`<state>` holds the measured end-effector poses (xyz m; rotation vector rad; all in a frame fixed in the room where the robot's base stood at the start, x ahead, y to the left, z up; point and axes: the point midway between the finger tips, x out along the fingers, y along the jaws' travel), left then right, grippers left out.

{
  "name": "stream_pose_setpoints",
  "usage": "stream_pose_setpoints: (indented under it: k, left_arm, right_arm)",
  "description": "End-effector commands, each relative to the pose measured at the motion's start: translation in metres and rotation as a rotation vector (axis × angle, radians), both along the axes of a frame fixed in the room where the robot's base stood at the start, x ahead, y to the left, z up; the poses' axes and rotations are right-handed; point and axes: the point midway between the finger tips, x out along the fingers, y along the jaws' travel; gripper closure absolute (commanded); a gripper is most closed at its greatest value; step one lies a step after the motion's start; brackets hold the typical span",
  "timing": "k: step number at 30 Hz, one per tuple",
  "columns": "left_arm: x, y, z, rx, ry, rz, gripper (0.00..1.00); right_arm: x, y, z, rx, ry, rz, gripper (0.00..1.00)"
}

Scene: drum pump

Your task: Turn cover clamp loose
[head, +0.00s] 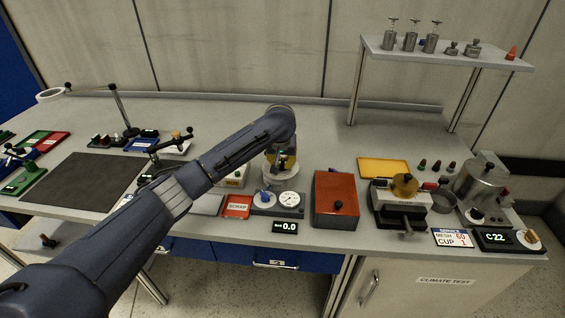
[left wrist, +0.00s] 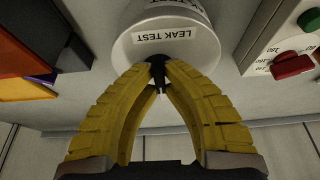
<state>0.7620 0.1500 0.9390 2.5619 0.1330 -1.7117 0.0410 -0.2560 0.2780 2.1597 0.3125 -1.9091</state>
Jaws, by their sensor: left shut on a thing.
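A pale round vessel with a "LEAK TEST" label (left wrist: 178,35) fills the top middle of the left wrist view. A small black clamp piece (left wrist: 158,72) stands out at its near edge. My left gripper (left wrist: 160,80) is shut on this black piece, with its two yellow fingers meeting around it. In the head view my left gripper (head: 283,162) points down at the vessel behind the gauge unit, and the arm hides much of it. The clamp cannot be made out there. My right gripper is in neither view.
A gauge unit (head: 289,199) stands in front of the vessel, with a red scrap tray (head: 237,207) to its left. A red-brown box (head: 337,200) is close on the right. A raised shelf (head: 445,55) stands at the back right. The bench behind the gripper is clear.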

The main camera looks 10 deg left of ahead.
Motion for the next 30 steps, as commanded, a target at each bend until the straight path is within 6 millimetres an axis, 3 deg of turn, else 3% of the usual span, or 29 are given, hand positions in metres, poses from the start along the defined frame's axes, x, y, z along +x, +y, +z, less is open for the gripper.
stream_pose_setpoints:
  k: [2,3,8,20,30]
  left_arm:
    - [0.0,0.001,-0.001,0.0,0.001,0.001,1.0]
    - [0.0,0.001,-0.001,0.0,0.001,0.001,0.86]
    - [0.0,0.0,0.0,0.001,0.001,0.0,0.67]
    - [-0.003,-0.001,0.009,-0.002,-0.001,-0.001,0.67]
    - [-0.024,-0.002,0.062,0.002,-0.004,-0.003,0.67]
  right_arm:
    - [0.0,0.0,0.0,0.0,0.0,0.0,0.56]
    - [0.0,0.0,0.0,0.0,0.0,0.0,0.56]
    - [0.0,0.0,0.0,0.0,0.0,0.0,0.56]
    - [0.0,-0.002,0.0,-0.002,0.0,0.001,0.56]
    - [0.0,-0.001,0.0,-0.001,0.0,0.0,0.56]
